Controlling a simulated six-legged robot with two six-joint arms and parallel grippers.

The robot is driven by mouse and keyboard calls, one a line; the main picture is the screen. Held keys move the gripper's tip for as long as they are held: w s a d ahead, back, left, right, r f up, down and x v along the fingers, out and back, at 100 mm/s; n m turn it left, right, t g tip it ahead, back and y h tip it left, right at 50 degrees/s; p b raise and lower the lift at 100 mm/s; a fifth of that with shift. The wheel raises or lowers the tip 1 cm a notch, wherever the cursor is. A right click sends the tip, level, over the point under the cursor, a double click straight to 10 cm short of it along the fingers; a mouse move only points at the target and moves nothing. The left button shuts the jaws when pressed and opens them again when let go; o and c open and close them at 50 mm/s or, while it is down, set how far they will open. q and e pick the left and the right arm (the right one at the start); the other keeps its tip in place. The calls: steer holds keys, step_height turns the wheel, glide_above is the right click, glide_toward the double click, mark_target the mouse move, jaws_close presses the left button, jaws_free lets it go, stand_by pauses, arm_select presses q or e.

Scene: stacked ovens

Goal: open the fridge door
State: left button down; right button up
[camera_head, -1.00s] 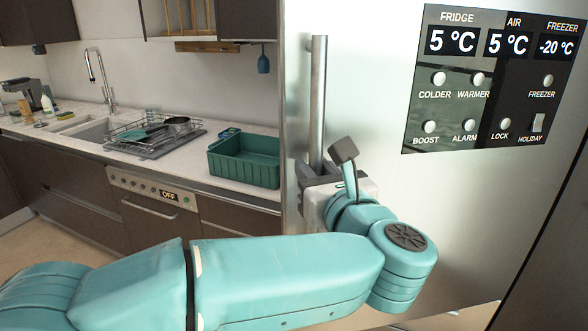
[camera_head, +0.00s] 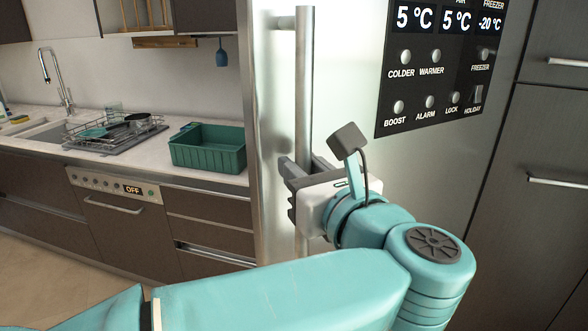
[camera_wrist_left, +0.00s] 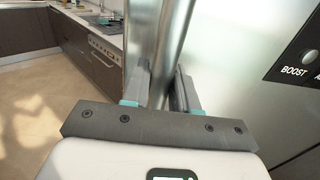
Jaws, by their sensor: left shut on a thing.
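The fridge door (camera_head: 345,90) is a brushed-metal panel and looks closed against the cabinet at its right. Its long vertical bar handle (camera_head: 304,90) runs along the door's left side. My left gripper (camera_head: 294,172) is shut on the handle, with the bar between its fingers. In the left wrist view the handle (camera_wrist_left: 171,45) passes between the two fingers (camera_wrist_left: 160,88), and its lower part is hidden by the gripper. The dark display panel (camera_head: 440,65) sits on the door to the right of the handle. My right gripper is not in view.
To the left, a counter (camera_head: 200,179) holds a green crate (camera_head: 208,152), a dish rack (camera_head: 118,132) and a sink. A dishwasher (camera_head: 120,215) is below. Dark cabinets (camera_head: 530,170) stand at the right. Floor shows at the lower left.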

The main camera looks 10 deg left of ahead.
arm_select(q)
steer(key=shift+r, duration=0.2)
steer(key=c, duration=1)
jaws_free()
steer(key=shift+f, duration=0.1)
steer(key=shift+f, duration=0.1)
